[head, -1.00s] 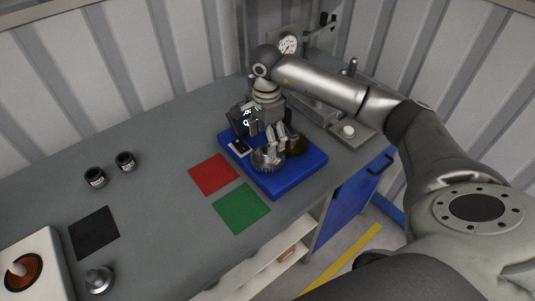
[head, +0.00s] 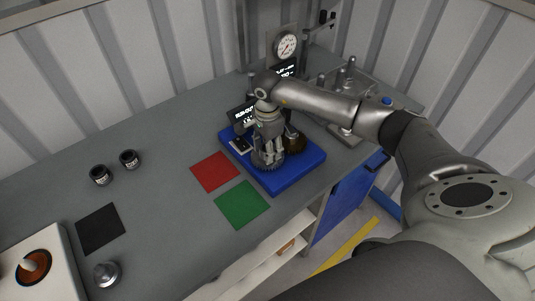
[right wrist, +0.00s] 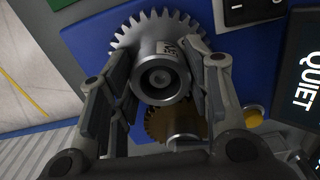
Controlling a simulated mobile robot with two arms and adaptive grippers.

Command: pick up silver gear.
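The silver gear (right wrist: 160,72), with a toothed rim and a round hub, sits on the blue tray (head: 287,181). In the head view my right gripper (head: 268,150) is directly above it, pointing down and mostly covering the gear (head: 262,166). In the right wrist view the open fingers of this gripper (right wrist: 160,76) stand on either side of the hub. A gap shows at the left finger; the right finger is very close to the hub, and I cannot tell whether it touches. My left gripper is not in view.
A brass gear (right wrist: 178,124) lies close beside the silver gear. Black display blocks (head: 243,114) stand behind the tray. Red (head: 214,171) and green (head: 242,204) mats lie left of it. A dial gauge (head: 286,46) stands at the back.

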